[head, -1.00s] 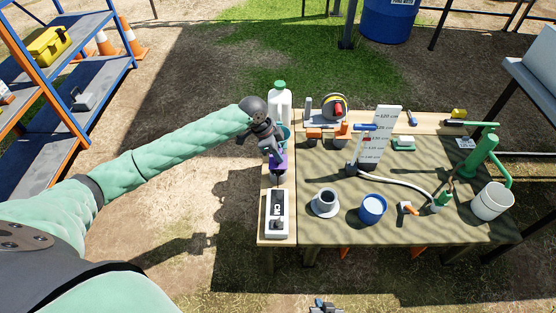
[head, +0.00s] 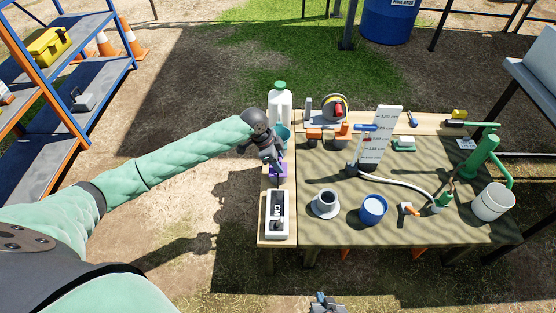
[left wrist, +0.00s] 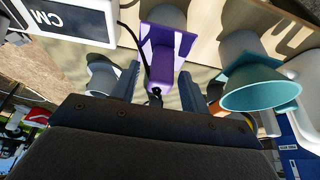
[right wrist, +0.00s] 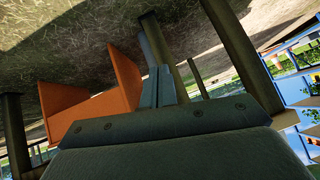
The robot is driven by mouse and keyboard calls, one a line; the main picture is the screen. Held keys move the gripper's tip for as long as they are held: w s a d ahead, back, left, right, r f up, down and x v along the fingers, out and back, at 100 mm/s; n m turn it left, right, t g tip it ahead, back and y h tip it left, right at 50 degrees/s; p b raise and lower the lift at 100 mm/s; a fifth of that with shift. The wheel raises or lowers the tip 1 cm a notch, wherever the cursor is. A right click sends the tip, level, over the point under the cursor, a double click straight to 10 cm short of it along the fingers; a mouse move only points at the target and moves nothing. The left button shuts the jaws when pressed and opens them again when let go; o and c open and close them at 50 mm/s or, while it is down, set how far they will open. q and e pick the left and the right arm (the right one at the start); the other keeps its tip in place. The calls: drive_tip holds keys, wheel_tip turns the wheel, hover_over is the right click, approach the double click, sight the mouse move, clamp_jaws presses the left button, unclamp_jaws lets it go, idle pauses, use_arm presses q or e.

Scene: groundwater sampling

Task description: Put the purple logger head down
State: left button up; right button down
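The purple logger head (head: 279,171) sits at the left side of the table, behind the white meter. In the left wrist view the purple logger head (left wrist: 160,50) has a square flange against a grey round part, with a thin black cable beside it. My left gripper (head: 274,161) is just above it in the head view. In the left wrist view its fingers (left wrist: 160,88) stand either side of the narrow purple body, with gaps showing. My right gripper (head: 326,301) is low at the front, off the table; its fingers (right wrist: 166,75) are together and empty.
The white meter (head: 277,226) lies in front of the logger head. A teal cup (head: 284,134) and a white bottle (head: 279,108) stand close behind. A grey cup (head: 325,202) and a blue-rimmed pot (head: 373,210) stand to the right on the cloth.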

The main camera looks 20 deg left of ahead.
drive_tip(key=shift+s, duration=0.2)
use_arm(q)
drive_tip(key=shift+a+r, duration=0.1)
drive_tip(key=shift+r, duration=0.3)
drive_tip(key=v, duration=0.4)
drive_tip(key=shift+a+r+p, duration=0.1)
drive_tip(key=shift+p, duration=0.2)
drive_tip(key=v, duration=0.7)
use_arm(e)
drive_tip(key=shift+s+d+f+g, duration=0.1)
drive_tip(key=shift+s+f+g, duration=0.15)
drive_tip(key=shift+s, duration=0.2)
drive_tip(key=shift+s+f+g, duration=0.15)
drive_tip(key=shift+s+g, duration=0.1)
drive_tip(key=shift+s, duration=0.2)
use_arm(q)
drive_tip(key=shift+s, duration=0.1)
